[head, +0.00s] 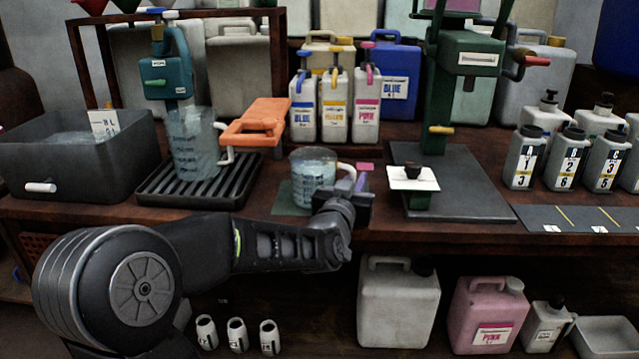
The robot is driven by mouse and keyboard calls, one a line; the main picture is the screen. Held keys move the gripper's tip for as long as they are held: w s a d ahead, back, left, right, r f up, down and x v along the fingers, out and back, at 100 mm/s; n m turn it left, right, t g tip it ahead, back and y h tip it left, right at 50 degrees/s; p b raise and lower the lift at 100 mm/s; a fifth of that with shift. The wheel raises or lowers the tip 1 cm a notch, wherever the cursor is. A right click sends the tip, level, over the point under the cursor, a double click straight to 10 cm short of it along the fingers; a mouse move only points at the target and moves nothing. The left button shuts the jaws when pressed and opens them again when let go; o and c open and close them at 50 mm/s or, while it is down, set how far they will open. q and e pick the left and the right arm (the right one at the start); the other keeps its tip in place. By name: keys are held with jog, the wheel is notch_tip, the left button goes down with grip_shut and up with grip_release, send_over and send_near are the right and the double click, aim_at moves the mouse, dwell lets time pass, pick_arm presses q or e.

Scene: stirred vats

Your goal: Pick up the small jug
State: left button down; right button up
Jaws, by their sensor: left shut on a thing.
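The small jug (312,172) is a clear, ribbed-looking vessel with pale contents and dark markings, upright at the front of the bench over a green mat (287,200). Its white handle points right. My left gripper (348,184) is at the handle side and shut on the jug. The fingers partly hide the handle and the jug's lower right. I cannot tell whether the jug's base touches the mat. My right gripper is not in view.
A larger jug (190,143) stands on a black slatted tray (160,190), beside an orange clamp-like piece (257,122). Blue, yellow and pink bottles (334,108) stand behind. A green press-like stand (445,100) is at right. A grey bin (75,165) is at left.

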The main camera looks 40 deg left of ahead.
pick_arm(q)
jog(key=shift+r, duration=0.15)
notch_tip(320, 180, up, 18)
jog(key=p, duration=0.8)
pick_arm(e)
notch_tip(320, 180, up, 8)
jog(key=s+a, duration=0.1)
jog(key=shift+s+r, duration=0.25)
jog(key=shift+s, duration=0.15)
